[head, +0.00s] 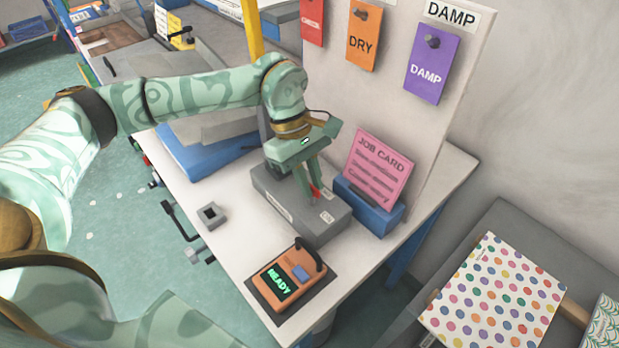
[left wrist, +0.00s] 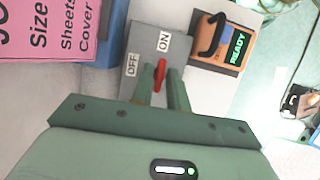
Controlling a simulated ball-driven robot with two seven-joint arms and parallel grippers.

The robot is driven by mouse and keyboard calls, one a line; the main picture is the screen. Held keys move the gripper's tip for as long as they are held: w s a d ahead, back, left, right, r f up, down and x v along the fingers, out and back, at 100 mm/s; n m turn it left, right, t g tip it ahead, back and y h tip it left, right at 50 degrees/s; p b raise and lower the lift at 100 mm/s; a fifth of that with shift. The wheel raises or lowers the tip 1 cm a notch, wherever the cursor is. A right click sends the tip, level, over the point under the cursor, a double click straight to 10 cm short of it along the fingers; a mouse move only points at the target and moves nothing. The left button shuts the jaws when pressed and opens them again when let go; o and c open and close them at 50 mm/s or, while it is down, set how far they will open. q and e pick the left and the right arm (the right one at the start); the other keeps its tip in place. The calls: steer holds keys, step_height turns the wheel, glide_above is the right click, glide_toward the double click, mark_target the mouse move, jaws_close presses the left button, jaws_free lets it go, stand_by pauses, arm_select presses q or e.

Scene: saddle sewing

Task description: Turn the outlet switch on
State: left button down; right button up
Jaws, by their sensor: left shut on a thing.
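The outlet switch is a grey box (head: 318,228) on the white table, with a small red lever (head: 315,190) on its top. In the left wrist view the red lever (left wrist: 160,74) stands between the fingers of my left gripper (left wrist: 165,80), which is shut on it. An OFF label (left wrist: 132,65) is to the left of the lever, and an ON label (left wrist: 164,43) is just beyond its far end. I cannot tell for sure which way the lever is set. My left gripper (head: 311,192) points down at the box in the head view. My right gripper is not in view.
An orange device (head: 287,281) reading READY lies in front of the box. A blue holder (head: 370,207) with a pink job card (head: 379,168) stands right behind it. A board (head: 395,100) with hanging tags rises at the back. A small grey block (head: 211,214) sits left.

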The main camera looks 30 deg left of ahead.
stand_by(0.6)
arm_select(q)
steer(key=c, duration=1.4)
jaws_free()
steer(key=shift+r, duration=0.1)
steer(key=p+v, duration=0.2)
steer(key=v, duration=1.4)
steer(key=shift+w+r+p, duration=0.15)
steer(key=shift+p, duration=0.2)
